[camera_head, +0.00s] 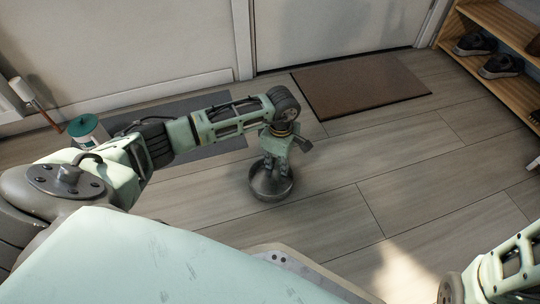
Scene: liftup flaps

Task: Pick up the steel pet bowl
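The steel pet bowl (271,189) is a round, grey metal bowl on the wood floor, near the middle of the head view. My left arm reaches in from the left, and my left gripper (271,169) points down into the bowl. Its fingers overlap the bowl's inside and far rim. The fingertips are small and dark here, so I cannot tell whether they are open or closed on the rim. My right arm shows only in part at the lower right corner, and its gripper is out of view.
A brown doormat (358,85) lies before the door. A dark grey mat (215,137) lies behind my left arm. A wooden shoe rack (497,22) with dark shoes stands at the upper right. A white container with a teal lid (86,127) is at left. Floor right of the bowl is clear.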

